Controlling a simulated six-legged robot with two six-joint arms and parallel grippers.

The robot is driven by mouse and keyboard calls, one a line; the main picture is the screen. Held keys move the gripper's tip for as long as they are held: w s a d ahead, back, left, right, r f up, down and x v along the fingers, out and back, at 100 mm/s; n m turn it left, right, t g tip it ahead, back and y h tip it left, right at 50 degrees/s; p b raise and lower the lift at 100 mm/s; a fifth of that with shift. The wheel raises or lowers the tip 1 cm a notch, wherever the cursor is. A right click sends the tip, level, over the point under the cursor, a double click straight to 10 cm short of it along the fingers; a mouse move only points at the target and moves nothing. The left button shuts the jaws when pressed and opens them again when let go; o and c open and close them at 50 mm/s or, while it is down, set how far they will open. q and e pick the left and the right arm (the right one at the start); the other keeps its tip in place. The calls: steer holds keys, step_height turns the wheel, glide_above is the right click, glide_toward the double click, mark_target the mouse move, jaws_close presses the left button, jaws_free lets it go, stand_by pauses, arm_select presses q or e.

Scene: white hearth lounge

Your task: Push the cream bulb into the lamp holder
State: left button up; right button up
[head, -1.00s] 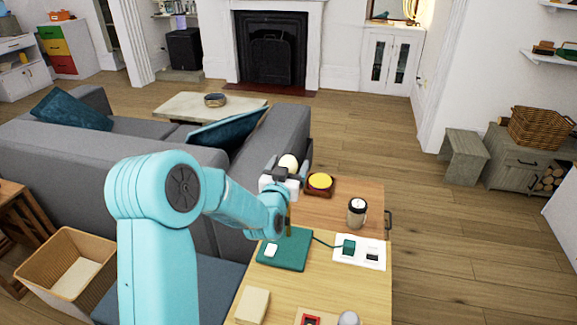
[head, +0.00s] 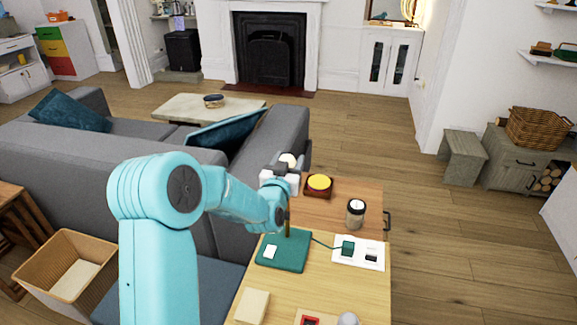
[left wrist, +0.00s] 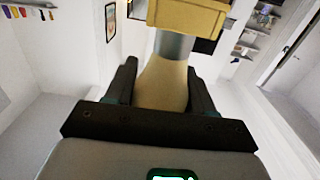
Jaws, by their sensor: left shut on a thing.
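My left gripper (head: 284,168) is raised above the far left part of the wooden table and shut on the cream bulb. The bulb (head: 288,159) shows as a small pale round end at the gripper, partly covered by a dark finger. In the left wrist view the bulb (left wrist: 163,84) sits between both fingers, its grey metal cap pointing at a yellow-brass block, seemingly the lamp holder (left wrist: 188,14). The cap meets the block's edge in the picture; I cannot tell how deep it sits. A teal lamp base (head: 284,258) with a brass post stands below the arm. My right gripper is not in view.
A yellow dome on a dark red base (head: 319,183) and a lidded jar (head: 356,213) stand on the table. A white plate with a green plug (head: 345,248) lies right of the lamp base. A cream block (head: 252,305) is nearer. A grey sofa (head: 60,165) borders the left.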

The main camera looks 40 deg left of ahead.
arm_select(q)
step_height(320, 180, up, 20)
steer(key=p, duration=0.2)
step_height(320, 180, down, 13)
steer(key=shift+d+f+p, duration=0.1)
steer(key=shift+d+p, duration=0.05)
steer(key=shift+p, duration=0.9)
steer(key=shift+a+f, duration=0.15)
steer(key=shift+a, duration=0.05)
steer(key=shift+d, duration=0.1)
steer(key=shift+f+b, duration=0.3)
steer(key=shift+b, duration=0.5)
step_height(320, 180, down, 5)
steer(key=b, duration=0.5)
steer(key=shift+r, duration=0.2)
